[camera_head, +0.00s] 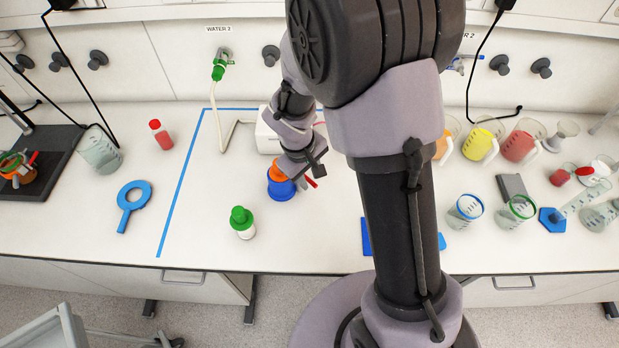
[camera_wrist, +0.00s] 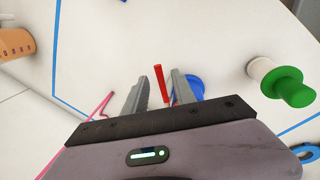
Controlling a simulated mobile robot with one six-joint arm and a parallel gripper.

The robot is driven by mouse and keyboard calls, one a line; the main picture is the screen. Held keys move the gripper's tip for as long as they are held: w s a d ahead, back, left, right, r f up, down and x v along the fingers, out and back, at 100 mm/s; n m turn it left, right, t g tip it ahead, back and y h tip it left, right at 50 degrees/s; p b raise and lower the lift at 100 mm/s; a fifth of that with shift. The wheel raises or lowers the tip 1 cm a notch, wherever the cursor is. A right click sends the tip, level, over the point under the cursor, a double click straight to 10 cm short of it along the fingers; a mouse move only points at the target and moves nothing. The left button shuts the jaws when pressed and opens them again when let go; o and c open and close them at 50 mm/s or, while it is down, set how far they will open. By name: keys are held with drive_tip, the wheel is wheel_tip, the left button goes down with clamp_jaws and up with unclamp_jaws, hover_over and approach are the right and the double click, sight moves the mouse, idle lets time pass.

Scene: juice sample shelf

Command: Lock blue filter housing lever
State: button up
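The blue filter housing (camera_head: 283,189) stands on the white bench with an orange part on top. Its red lever (camera_head: 311,182) sticks out to the right, beside my gripper (camera_head: 314,163). In the wrist view, my gripper (camera_wrist: 160,80) is open, and the red lever (camera_wrist: 160,83) shows between its two fingers with a gap on each side. The blue housing (camera_wrist: 189,86) is mostly hidden behind the right finger and gripper body there. I cannot tell how deep the lever sits between the fingers.
A white bottle with a green cap (camera_head: 242,222) stands left of the housing. A white box (camera_head: 268,138) with a hose is behind it. A blue ring tool (camera_head: 133,203) lies further left. Jugs and beakers (camera_head: 478,144) stand at the right. Blue tape marks the bench.

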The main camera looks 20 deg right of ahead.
drive_tip(key=shift+d+f, duration=0.1)
drive_tip(key=shift+f, duration=0.5)
drive_tip(key=shift+c, duration=0.4)
clamp_jaws()
idle(0.6)
